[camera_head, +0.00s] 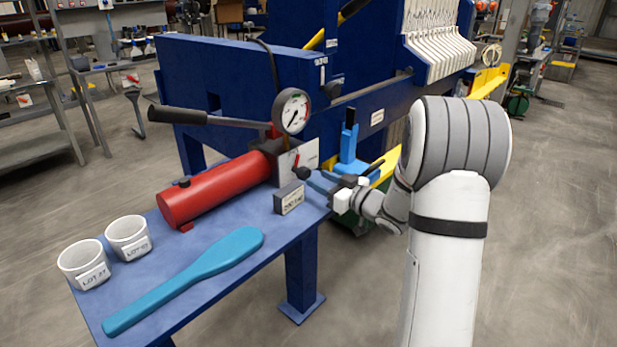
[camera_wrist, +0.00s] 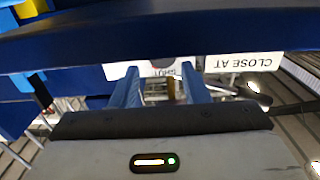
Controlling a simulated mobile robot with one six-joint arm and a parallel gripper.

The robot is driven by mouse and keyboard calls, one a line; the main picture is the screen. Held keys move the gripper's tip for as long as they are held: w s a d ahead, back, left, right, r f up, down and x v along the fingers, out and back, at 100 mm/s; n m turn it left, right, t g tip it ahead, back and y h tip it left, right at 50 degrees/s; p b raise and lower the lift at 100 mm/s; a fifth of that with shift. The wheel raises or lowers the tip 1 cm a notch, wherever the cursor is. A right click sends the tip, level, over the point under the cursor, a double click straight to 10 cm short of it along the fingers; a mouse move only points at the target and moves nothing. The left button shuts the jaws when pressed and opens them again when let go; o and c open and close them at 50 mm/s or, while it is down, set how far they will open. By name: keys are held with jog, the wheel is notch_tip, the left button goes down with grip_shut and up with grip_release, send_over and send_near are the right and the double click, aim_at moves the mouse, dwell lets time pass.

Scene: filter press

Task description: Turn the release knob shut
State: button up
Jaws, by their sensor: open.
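In the wrist view the open fingers of my gripper (camera_wrist: 162,82) point at an upside-down white label reading SHUT (camera_wrist: 150,71). A dark round part (camera_wrist: 163,63) and a brass-coloured piece show between them. I cannot tell whether the fingers touch the knob.
A small sign block (camera_head: 289,198) stands just left of my gripper on the blue table (camera_head: 255,275). A pressure gauge (camera_head: 291,111) and long black pump handle (camera_head: 200,117) are above. Two LOT cups (camera_head: 128,237) and a teal paddle (camera_head: 190,277) lie at the front left.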

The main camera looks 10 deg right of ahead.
aim_at(307, 174)
jog(key=x, duration=0.5)
jog(key=shift+s+a, duration=0.1)
jog(key=shift+s, duration=0.05)
jog(key=shift+c, duration=0.2)
